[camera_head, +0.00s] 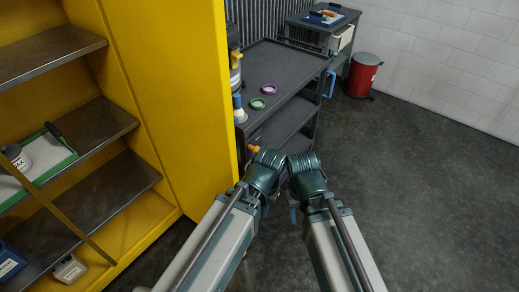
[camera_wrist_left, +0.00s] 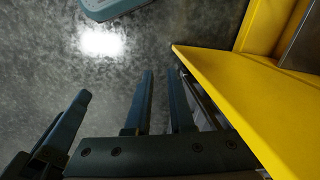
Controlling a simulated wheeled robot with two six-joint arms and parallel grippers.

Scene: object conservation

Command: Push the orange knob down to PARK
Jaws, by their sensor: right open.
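A small orange knob-like piece (camera_head: 253,149) shows in the head view at the lower left of the grey cart, right behind my left wrist. Its lever and any PARK mark are hidden or too small to read. My left gripper's two fingers (camera_wrist_left: 160,75) stand apart with nothing between them in the left wrist view. In the head view that gripper is mostly hidden under its wrist, close in front of the orange piece; I cannot tell if they touch. My right gripper (camera_head: 293,213) hangs below its wrist just to the right, open; it seems empty.
The grey cart (camera_head: 285,62) carries a purple ring (camera_head: 269,89) and a green ring (camera_head: 257,104). The open yellow cabinet's door (camera_head: 175,80) stands close left of my left arm. A red bin (camera_head: 363,75) stands at the back. Floor at right is clear.

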